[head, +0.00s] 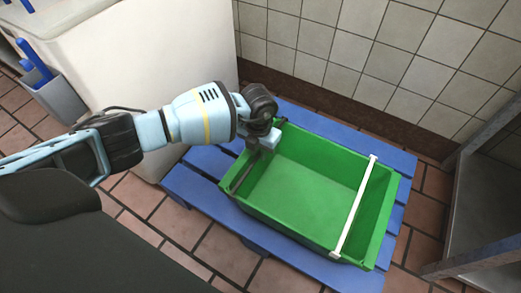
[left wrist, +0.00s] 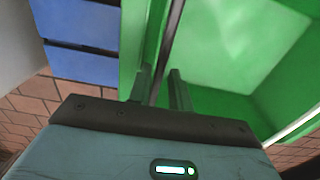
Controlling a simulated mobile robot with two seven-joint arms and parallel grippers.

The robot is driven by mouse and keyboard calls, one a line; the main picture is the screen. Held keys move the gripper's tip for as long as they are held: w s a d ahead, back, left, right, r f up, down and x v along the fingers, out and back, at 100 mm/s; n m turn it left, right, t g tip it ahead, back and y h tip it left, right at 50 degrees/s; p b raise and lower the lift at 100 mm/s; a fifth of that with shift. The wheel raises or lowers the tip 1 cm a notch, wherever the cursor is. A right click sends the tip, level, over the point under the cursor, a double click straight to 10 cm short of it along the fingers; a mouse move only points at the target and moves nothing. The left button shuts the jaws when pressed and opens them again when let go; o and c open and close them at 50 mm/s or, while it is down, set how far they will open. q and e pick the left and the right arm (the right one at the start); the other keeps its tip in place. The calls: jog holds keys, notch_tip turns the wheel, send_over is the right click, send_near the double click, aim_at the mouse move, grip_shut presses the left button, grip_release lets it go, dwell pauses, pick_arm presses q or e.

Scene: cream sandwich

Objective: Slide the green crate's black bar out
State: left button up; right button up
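The green crate (head: 300,196) is an open box on a blue pallet. Its black bar (head: 243,173) lies across the crate's left end, near the rim, partly hidden by my gripper. My left gripper (head: 257,152) reaches down from the left over this bar. In the left wrist view, the black bar (left wrist: 170,42) runs up between the two fingers of my left gripper (left wrist: 162,84). The fingers stand apart, one on each side of the bar, with a gap showing beside it. My right gripper is not in view.
A white bar (head: 354,210) spans the crate's right end. The blue pallet (head: 205,196) rests on a brown tiled floor. A tiled wall (head: 350,50) is behind, a white cabinet (head: 150,60) stands at back left, and a grey metal frame (head: 480,200) is at right.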

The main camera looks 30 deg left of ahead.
aim_at(259, 155)
pick_arm(q)
jog(key=shift+o, duration=1.1)
jog(key=shift+r, duration=0.15)
notch_tip(259, 155, up, 8)
jog(key=p, duration=0.3)
jog(key=shift+f, duration=0.2)
jog(key=shift+c, duration=0.4)
